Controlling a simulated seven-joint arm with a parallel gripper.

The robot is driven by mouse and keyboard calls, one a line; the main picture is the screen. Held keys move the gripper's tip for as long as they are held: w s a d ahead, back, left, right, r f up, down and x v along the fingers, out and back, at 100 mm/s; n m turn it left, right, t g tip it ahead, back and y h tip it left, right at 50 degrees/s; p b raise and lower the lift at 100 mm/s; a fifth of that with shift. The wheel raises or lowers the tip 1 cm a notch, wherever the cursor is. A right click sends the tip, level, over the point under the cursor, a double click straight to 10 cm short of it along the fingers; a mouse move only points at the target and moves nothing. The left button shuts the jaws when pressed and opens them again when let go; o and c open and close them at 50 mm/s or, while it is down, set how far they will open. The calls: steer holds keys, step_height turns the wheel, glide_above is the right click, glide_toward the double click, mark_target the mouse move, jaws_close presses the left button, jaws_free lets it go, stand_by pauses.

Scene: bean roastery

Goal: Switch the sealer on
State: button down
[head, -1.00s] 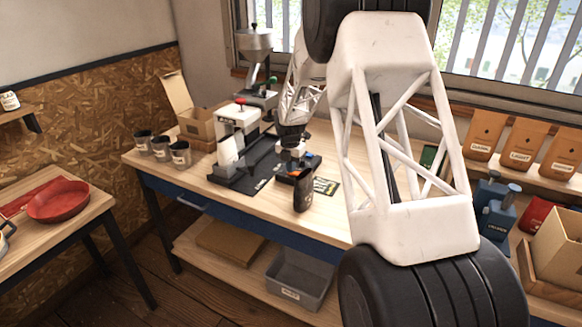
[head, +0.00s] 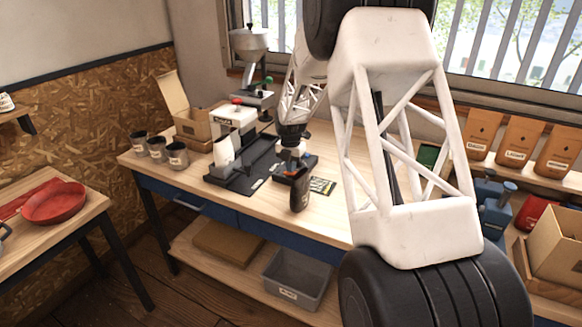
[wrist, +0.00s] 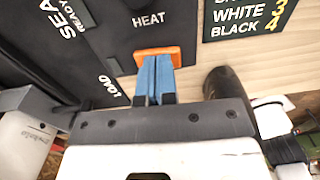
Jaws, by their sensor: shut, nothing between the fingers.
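The sealer (head: 231,121) is a white machine with a red knob on a black base, on the wooden bench in the head view. In the wrist view, a black panel (wrist: 120,40) carries the words HEAT, LOAD and READY, with an orange switch (wrist: 157,51) below HEAT. My gripper (wrist: 157,62) has its blue fingers shut together, empty, with the tips at the orange switch and partly covering it. I cannot tell if they touch it. In the head view my gripper (head: 291,163) is low over the bench, right of the sealer; its fingertips are hard to make out.
A dark upright object (head: 300,190) stands close in front of my gripper. A printed card (head: 322,186) lies to the right. Several dark cups (head: 178,156), an open cardboard box (head: 192,125) and a hopper machine (head: 251,45) stand left and behind. Bare bench lies along the front.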

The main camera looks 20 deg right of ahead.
step_height(320, 180, up, 14)
steer(key=w+a, duration=0.1)
steer(key=shift+w+a, duration=0.2)
stand_by(0.4)
stand_by(0.4)
steer(key=s+a+r+m, duration=0.2)
steer(key=s+r+m, duration=0.25)
steer(key=s, duration=0.45)
steer(key=s+a+r+m+t, duration=0.1)
steer(key=s+a+r+m, duration=0.15)
steer(key=s+m, duration=0.45)
steer(key=s+a+r+m, duration=0.2)
steer(key=s+r, duration=0.2)
steer(key=s, duration=0.8)
steer(key=s+a+f+m+t, duration=0.1)
steer(key=s+f+m, duration=0.1)
steer(key=s+m, duration=0.5)
steer(key=s+a+f+m, duration=0.2)
steer(key=s+m, duration=0.4)
steer(key=s, duration=1.4)
steer(key=shift+a+f+m+t, duration=0.25)
steer(key=shift+a+m+t, duration=0.05)
steer(key=shift+m+t, duration=0.1)
steer(key=shift+w, duration=0.15)
